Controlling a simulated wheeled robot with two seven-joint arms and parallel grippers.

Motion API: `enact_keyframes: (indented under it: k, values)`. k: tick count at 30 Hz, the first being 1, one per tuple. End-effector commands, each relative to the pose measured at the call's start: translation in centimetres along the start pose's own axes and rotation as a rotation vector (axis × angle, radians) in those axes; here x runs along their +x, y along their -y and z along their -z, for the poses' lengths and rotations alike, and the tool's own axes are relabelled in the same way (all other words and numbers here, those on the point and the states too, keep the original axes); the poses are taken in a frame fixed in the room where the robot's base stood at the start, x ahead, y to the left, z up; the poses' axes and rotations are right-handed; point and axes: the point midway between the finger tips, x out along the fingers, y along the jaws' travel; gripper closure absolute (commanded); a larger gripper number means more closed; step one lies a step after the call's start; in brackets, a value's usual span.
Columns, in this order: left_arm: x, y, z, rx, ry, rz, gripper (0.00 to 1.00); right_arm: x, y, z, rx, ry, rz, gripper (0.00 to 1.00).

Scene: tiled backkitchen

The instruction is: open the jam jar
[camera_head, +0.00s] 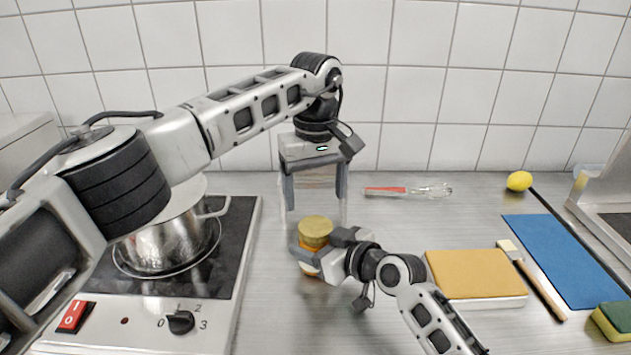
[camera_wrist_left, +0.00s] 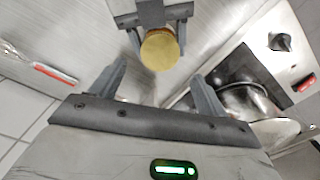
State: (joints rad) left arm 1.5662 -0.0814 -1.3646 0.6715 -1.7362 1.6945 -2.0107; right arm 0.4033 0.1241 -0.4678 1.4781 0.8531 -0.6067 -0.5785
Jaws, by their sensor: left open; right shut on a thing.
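My right gripper (camera_head: 318,258) is shut around the jar's body from the right, below the lid. My left gripper (camera_head: 315,198) is open and empty, pointing down above and just behind the jar, apart from it. In the left wrist view the lid (camera_wrist_left: 160,50) shows from above, beyond my open left fingers (camera_wrist_left: 158,85), with the right gripper's jaws on both sides of the jar.
A hotplate (camera_head: 240,230) with a steel pot (camera_head: 165,240) stands left. A red-handled whisk (camera_head: 405,190) lies behind. An orange-topped block (camera_head: 475,275), brush (camera_head: 530,280), blue cloth (camera_head: 565,255), sponge (camera_head: 613,320) and lemon (camera_head: 519,181) are right. The counter between whisk and block is clear.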

Motion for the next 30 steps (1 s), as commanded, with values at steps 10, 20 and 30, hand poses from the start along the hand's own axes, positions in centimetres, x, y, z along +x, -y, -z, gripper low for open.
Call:
enact_keyframes:
  k: [10, 20, 30]
  values:
    - [5.3, 0.1, -0.1, -0.003, 0.003, 0.002, 0.25, 0.0, -0.1, -0.1, 0.0, 0.001, -0.001, 1.0]
    - [6.5, 0.0, 0.0, -0.004, 0.0, 0.001, 0.25, 0.0, -0.1, -0.1, 0.0, 0.001, -0.001, 1.0]
    - [6.5, 0.1, 0.0, -0.004, 0.001, 0.001, 0.71, 0.0, 0.0, -0.1, 0.0, 0.001, -0.001, 1.0]
